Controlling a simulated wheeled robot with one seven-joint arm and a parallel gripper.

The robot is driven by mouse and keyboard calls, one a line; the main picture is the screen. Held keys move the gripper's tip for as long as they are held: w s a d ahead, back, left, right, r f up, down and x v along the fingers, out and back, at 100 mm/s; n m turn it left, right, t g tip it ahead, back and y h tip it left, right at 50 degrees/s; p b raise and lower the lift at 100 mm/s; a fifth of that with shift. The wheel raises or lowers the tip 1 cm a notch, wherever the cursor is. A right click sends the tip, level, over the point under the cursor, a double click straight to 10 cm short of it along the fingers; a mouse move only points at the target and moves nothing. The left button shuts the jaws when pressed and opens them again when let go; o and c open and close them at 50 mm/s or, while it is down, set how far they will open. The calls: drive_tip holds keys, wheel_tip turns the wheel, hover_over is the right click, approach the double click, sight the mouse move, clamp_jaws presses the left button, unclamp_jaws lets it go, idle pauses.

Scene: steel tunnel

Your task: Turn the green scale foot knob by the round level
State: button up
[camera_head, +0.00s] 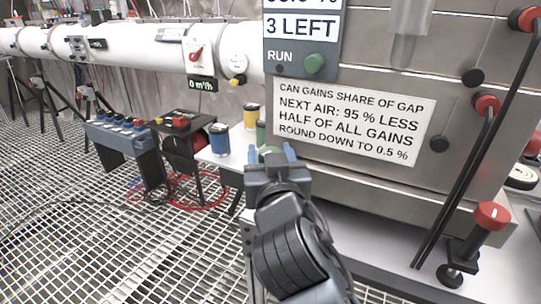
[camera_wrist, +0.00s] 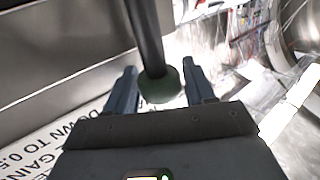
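A green knob (camera_wrist: 160,86) at the end of a dark rod sits between the two blue fingers of my gripper (camera_wrist: 161,82) in the wrist view. In the head view my gripper (camera_head: 270,154) is at the middle, beside the steel cabinet, with the green knob (camera_head: 268,151) between its spread fingertips. The fingers stand on either side of the knob; I cannot tell whether either touches it. A red knob (camera_head: 491,214) tops another post at the right. I cannot make out the round level.
The steel cabinet (camera_head: 455,150) with its sign (camera_head: 350,120) stands close right of my gripper. Blue (camera_head: 219,140) and yellow (camera_head: 251,117) cans stand on a pale surface beyond. Black rods (camera_head: 460,195) run down at the right.

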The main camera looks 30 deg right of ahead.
drive_tip(key=v, duration=0.7)
drive_tip(key=shift+s+a+b, duration=0.15)
drive_tip(key=shift+s+b, duration=0.2)
drive_tip(key=shift+s, duration=0.05)
drive_tip(key=s+a+f+n+g+y+p, duration=0.1)
drive_tip(key=s+f+n+y+p, duration=0.15)
drive_tip(key=s+f, duration=0.4)
drive_tip(key=s+f+n+g+y+p, duration=0.15)
drive_tip(key=s+f+y, duration=0.25)
drive_tip(key=s, duration=0.5)
drive_tip(key=d+p+v, duration=0.2)
drive_tip(key=v, duration=0.7)
drive_tip(key=d+f+p+v, duration=0.1)
drive_tip(key=d+p+v, duration=0.1)
drive_tip(key=v, duration=0.7)
drive_tip(key=shift+s, duration=0.4)
